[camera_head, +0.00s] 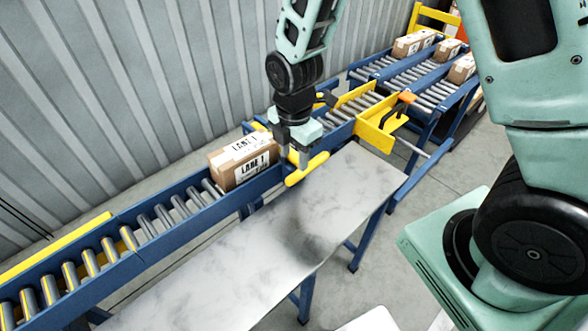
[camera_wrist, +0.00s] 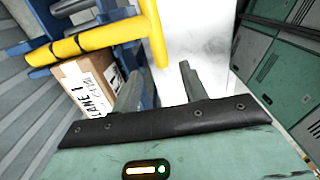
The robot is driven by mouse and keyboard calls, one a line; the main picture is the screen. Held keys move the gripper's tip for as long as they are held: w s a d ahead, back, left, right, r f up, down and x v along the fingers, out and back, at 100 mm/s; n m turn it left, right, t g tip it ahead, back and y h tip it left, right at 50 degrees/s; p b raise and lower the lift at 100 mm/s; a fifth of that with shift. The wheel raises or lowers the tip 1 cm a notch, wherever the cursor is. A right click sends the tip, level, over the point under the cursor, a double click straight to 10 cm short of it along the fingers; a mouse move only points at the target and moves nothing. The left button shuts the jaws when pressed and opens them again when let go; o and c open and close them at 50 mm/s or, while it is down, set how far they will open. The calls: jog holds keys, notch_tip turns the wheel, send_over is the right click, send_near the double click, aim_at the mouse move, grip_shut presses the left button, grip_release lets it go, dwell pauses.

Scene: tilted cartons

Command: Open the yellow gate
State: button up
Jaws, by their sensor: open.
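The yellow gate (camera_head: 306,169) is a round bar with a crosswise handle at its near end. It lies across the blue roller conveyor, just in front of a carton. My gripper (camera_head: 293,158) points down right at the handle, its fingers open. In the wrist view the gate's bar (camera_wrist: 90,40) runs in from the left and its crosswise handle (camera_wrist: 152,32) lies beyond the fingers of my gripper (camera_wrist: 160,82). Nothing shows between the fingers. I cannot tell whether a finger touches the handle. The carton (camera_head: 242,162), labelled LANE 1, sits tilted against the gate; it also shows in the wrist view (camera_wrist: 85,82).
A marble-topped table (camera_head: 225,255) runs along the conveyor's near side, its top bare. A yellow plate with a black handle (camera_head: 378,124) stands farther along the conveyor. Several cartons (camera_head: 413,43) rest on the lanes at the back right. A corrugated wall (camera_head: 110,90) is behind.

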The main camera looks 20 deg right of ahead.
aim_at(294, 175)
notch_tip(294, 175, down, 6)
jog(key=shift+f, duration=0.1)
dwell(0.4)
grip_shut()
